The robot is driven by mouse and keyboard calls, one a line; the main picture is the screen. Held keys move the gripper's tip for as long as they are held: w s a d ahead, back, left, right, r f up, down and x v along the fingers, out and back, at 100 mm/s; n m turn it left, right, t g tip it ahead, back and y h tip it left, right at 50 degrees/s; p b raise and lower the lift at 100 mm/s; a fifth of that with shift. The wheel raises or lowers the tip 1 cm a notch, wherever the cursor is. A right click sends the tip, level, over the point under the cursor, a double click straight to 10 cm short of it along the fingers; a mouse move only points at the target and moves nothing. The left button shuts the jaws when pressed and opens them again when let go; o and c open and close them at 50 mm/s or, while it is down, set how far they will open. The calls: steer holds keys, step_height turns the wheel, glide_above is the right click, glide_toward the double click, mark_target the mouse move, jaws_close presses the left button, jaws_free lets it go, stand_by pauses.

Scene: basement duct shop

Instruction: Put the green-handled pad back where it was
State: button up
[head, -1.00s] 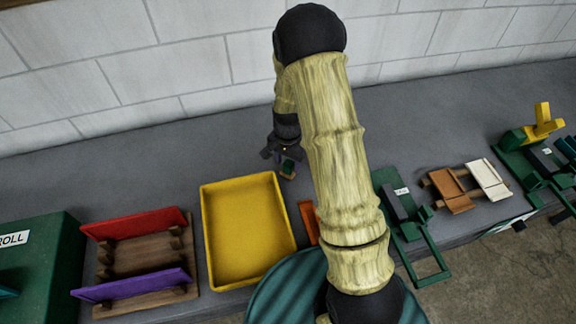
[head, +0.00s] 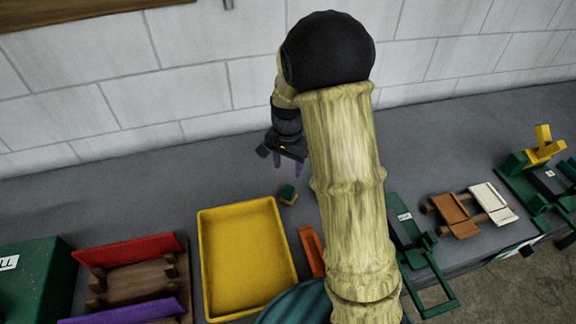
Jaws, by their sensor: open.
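My arm hides part of the bench to the right of the pad.
An orange piece (head: 311,252) lies between the tray and my arm. A wooden rack with red (head: 130,250) and purple panels stands at left. Green fixtures (head: 408,230), and a brown and a white pad (head: 492,203), are at right. The bench behind the tray is clear.

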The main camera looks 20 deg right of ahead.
steer(key=shift+s, duration=0.1)
steer(key=s+r+n+t, duration=0.2)
steer(key=s+r+n, duration=0.3)
steer(key=s+n, duration=0.4)
steer(key=s, duration=0.7)
steer(key=shift+r+t, duration=0.2)
steer(key=shift+t, duration=0.1)
steer(key=shift+d, duration=0.1)
steer(key=c, duration=0.3)
